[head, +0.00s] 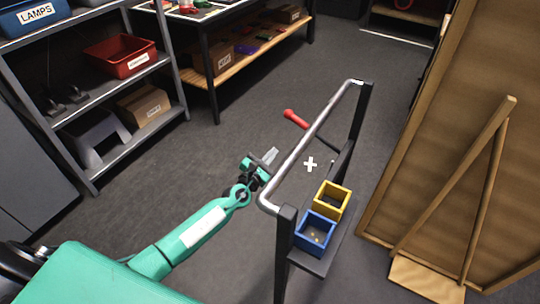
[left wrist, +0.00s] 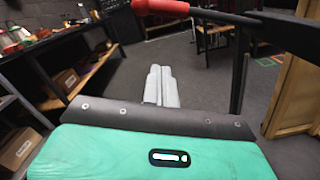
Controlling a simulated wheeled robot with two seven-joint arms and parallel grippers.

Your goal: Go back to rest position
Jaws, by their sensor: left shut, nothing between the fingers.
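My left gripper (head: 270,156) reaches in from the left on its green arm and is just left of a metal-railed stand. Its two pale fingers are together and empty, as the left wrist view (left wrist: 161,88) also shows. They are over open floor and touch nothing that I can see. My right gripper is not in view. No cue buttons can be made out.
The stand's rail (head: 318,138) runs close to my left gripper. A red handle (head: 295,118) sticks out beyond it. Blue (head: 315,232) and yellow (head: 331,200) bins sit on the stand. Shelves (head: 110,95) stand left, a wooden panel (head: 440,150) right.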

